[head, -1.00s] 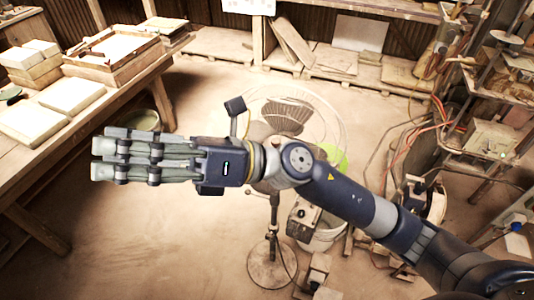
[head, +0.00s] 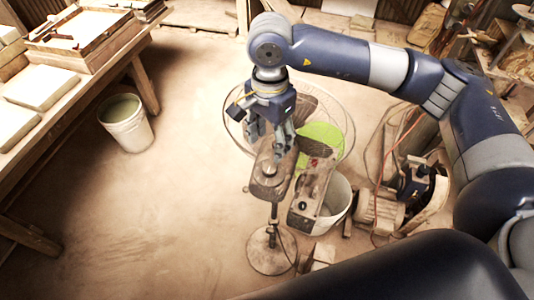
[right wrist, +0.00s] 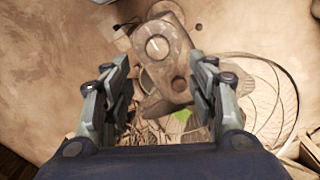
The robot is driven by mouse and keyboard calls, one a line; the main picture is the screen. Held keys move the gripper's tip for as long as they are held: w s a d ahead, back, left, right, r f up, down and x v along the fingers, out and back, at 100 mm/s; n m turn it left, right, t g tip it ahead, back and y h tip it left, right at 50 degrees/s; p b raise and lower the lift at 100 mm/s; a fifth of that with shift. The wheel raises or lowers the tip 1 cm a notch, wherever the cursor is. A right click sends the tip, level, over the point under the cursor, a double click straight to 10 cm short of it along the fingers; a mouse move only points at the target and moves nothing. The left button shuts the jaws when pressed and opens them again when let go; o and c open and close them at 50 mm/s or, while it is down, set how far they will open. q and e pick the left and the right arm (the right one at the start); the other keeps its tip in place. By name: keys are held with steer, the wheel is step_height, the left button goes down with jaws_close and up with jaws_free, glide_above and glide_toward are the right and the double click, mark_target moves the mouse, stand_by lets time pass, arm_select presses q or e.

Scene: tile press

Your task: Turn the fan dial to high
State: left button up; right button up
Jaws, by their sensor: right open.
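The standing fan has a brown motor housing (head: 268,178), a wire cage (head: 346,122) and a round base (head: 272,252). In the right wrist view, a round dial (right wrist: 157,47) with a pale line across it sits on the far end of the housing (right wrist: 160,70). A smaller dark knob (right wrist: 178,84) sits nearer. My right gripper (head: 268,146) points down over the housing. The dial is hard to make out in the head view. My left gripper is out of view.
A white bucket (head: 336,205) and a dusty box-like machine (head: 312,188) stand close right of the fan. Another bucket (head: 126,122) stands by the workbench (head: 98,98) at left. Cables (head: 398,135) hang at right. The floor left of the fan is clear.

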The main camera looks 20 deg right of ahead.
steer(key=p, duration=0.2)
glide_above(270, 167)
steer(key=f, duration=0.4)
steer(key=shift+s+f, duration=0.25)
steer(key=shift+s, duration=0.05)
steer(key=f, duration=0.1)
steer(key=f+p, duration=0.1)
steer(key=f, duration=0.1)
steer(key=shift+w, duration=0.4)
steer(key=shift+f, duration=0.65)
steer(key=shift+s+f, duration=0.1)
steer(key=c, duration=0.6)
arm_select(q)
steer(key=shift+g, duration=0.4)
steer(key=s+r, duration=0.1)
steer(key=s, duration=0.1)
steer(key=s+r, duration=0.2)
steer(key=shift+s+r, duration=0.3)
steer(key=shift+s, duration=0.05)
arm_select(e)
steer(key=c, duration=0.5)
